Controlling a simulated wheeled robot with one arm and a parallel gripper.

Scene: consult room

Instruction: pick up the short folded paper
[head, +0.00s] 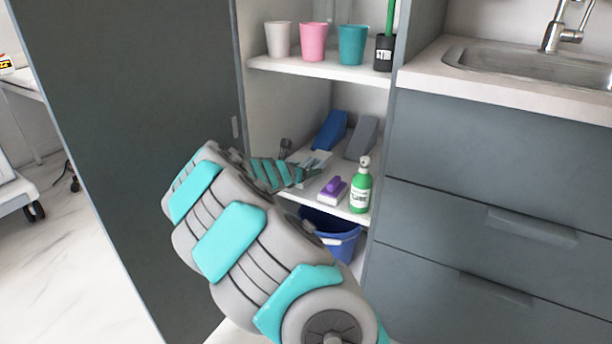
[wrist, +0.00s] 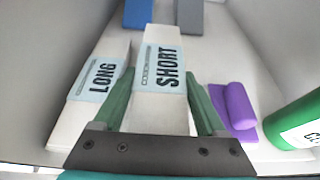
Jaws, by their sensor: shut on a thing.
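The short folded paper (wrist: 161,70) is a white bundle with a pale blue band reading "SHORT", in the middle of the wrist view. My gripper (wrist: 160,95) has its green fingers on both sides of it, shut on its near part. In the head view my gripper (head: 285,174) reaches into the cabinet at the middle shelf, and it partly hides the papers there. The long folded paper (wrist: 97,84), with a band reading "LONG", lies just left of the short one. I cannot tell whether the short paper touches the shelf.
A blue wedge (head: 330,131) and a grey wedge (head: 361,137) are behind. Cups (head: 313,42) line the shelf above. The cabinet door (head: 130,110) stands at the left.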

